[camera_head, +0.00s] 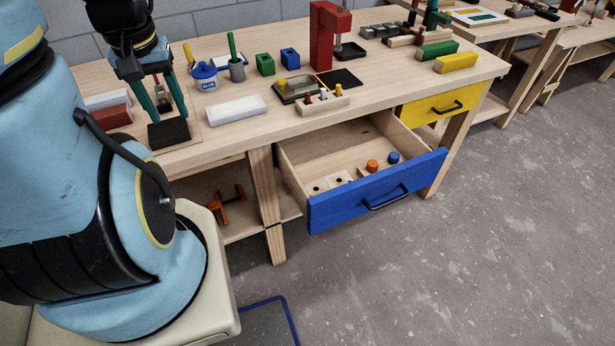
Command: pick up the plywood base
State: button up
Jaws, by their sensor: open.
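My gripper (164,110) is at the upper left, pointing down with its two teal fingers apart. It is above a black block (168,134) on the near left of the workbench. A thin pale wooden board (192,130) lies flat around that block, partly hidden by my arm; it may be the plywood base, but I cannot tell for certain. Small pale wooden pieces with dark spots (317,186) also lie in the open blue drawer (350,200). A small item shows between the fingers, but I cannot tell whether it is behind them.
A white block (236,110), a blue-and-white container (204,76) and a grey cup (237,70) stand nearby. A dark red brick (110,117) lies left of my gripper. A red press (328,35) stands farther back. The open drawer juts over the floor.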

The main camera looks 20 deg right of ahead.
aim_at(320, 186)
jog(key=l+u, duration=0.25)
jog(key=u, duration=0.2)
jog(key=k+l+u, duration=0.1)
jog(key=u, duration=0.4)
jog(key=k+l+u, duration=0.15)
jog(key=l+u, duration=0.15)
jog(key=u, duration=0.15)
jog(key=k+l+u, duration=0.25)
jog(key=k+l, duration=0.15)
jog(key=k+l+u, duration=0.2)
jog(key=k, duration=0.25)
jog(key=k+l+u, duration=0.45)
jog(key=k, duration=0.45)
jog(key=k+l, duration=0.15)
jog(key=k, duration=0.4)
jog(key=k+l, duration=0.15)
jog(key=k, duration=0.35)
